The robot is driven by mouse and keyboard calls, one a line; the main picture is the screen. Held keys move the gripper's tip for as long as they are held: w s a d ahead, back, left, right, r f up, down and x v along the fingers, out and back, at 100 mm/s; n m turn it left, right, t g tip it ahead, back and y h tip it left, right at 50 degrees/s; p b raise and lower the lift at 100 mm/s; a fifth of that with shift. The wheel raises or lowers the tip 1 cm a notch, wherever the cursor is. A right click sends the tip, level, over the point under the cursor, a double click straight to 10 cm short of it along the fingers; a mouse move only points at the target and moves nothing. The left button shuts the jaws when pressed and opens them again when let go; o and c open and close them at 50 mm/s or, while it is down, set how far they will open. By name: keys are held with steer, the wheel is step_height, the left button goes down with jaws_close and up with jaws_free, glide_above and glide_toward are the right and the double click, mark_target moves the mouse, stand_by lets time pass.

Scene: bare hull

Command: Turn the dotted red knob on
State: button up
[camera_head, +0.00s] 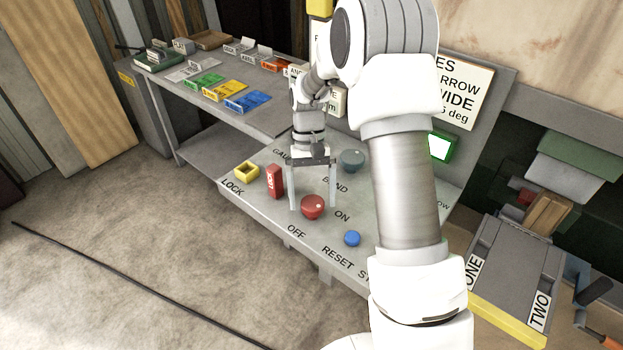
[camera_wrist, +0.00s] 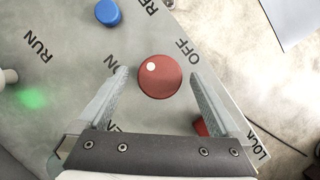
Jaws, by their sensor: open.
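The dotted red knob (camera_head: 312,207) is round and sits on the sloped grey panel (camera_head: 262,203) between the printed words ON and OFF. In the wrist view the knob (camera_wrist: 160,77) shows a white dot at its upper left, off to the side of both words. My gripper (camera_head: 312,206) is open, pointing down over the panel. In the wrist view its two fingers (camera_wrist: 172,88) stand on either side of the knob's near edge, with gaps between. I cannot tell the exact height of the fingertips above the panel.
A blue button (camera_head: 352,239) marked RESET, a red LOCK block (camera_head: 275,181), a yellow square holder (camera_head: 247,171) and a grey knob (camera_head: 352,160) are close by on the panel. A green-lit lamp (camera_head: 440,147) is behind. A table with coloured trays (camera_head: 247,102) stands at left.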

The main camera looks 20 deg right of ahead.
steer(key=v, duration=1.7)
steer(key=shift+r, duration=0.2)
steer(key=s+r+t, duration=0.5)
steer(key=s+r, duration=0.4)
steer(key=s, duration=0.4)
steer(key=s+f+n+t, duration=0.1)
steer(key=s+f+t, duration=0.2)
steer(key=s, duration=1.1)
steer(key=shift+s+a+f+n+t+h, duration=0.15)
steer(key=shift+s+a+n+t+h, duration=0.25)
steer(key=shift+t, duration=0.7)
